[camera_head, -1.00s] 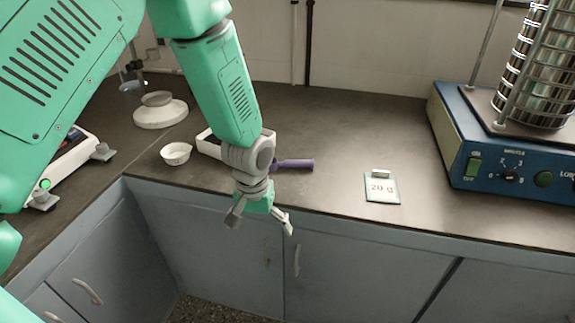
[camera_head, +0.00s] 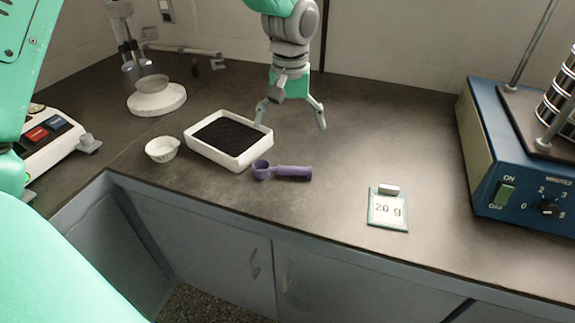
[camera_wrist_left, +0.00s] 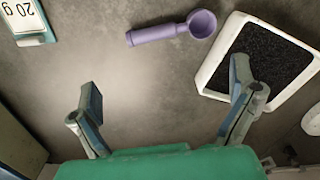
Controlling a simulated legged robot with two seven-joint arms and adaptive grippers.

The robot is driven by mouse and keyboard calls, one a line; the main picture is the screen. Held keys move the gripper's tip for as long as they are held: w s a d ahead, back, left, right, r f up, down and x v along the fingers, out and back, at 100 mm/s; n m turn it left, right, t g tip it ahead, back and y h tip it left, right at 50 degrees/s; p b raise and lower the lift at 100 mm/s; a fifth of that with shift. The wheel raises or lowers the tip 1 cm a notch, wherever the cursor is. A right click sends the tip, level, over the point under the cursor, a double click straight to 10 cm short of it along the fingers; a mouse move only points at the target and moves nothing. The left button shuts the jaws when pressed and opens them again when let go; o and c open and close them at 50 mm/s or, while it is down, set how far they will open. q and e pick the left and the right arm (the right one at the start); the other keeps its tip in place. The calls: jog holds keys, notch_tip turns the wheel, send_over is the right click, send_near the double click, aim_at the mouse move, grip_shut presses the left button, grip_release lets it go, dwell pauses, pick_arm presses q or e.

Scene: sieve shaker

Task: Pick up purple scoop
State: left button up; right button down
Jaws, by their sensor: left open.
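The purple scoop (camera_head: 284,172) lies flat on the dark counter, just right of the white tray, with its handle pointing right. In the left wrist view the scoop (camera_wrist_left: 170,31) lies beyond the fingertips, its round bowl beside the tray. My left gripper (camera_head: 291,116) is open and empty, above the counter and behind the scoop in the head view. Its two fingers are spread wide in the left wrist view (camera_wrist_left: 166,90), and nothing is between them. My right gripper is not in view.
The white tray (camera_head: 263,148) of dark grains and a small white bowl (camera_head: 162,149) stand left of the scoop. A "20 g" card (camera_head: 388,210) lies to the right. The blue sieve shaker (camera_head: 470,150) stands far right. Counter between scoop and card is clear.

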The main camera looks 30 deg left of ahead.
pick_arm(q)
jog(key=b, duration=0.1)
send_over(289, 167)
notch_tip(289, 167, down, 6)
jog(key=shift+w+f, duration=0.15)
jog(key=shift+f, duration=0.5)
jog(key=shift+a+f, duration=0.15)
jog(key=shift+f, duration=0.2)
jog(key=f, duration=0.1)
jog(key=f+b, duration=0.1)
jog(key=f, duration=0.2)
jog(key=shift+d+f, duration=0.3)
jog(key=shift+f, duration=0.05)
jog(key=shift+s+r, duration=0.1)
jog(key=shift+s, duration=0.1)
jog(key=shift+a, duration=0.1)
jog(key=c, duration=1.2)
notch_tip(289, 167, up, 10)
jog(key=shift+p, duration=0.8)
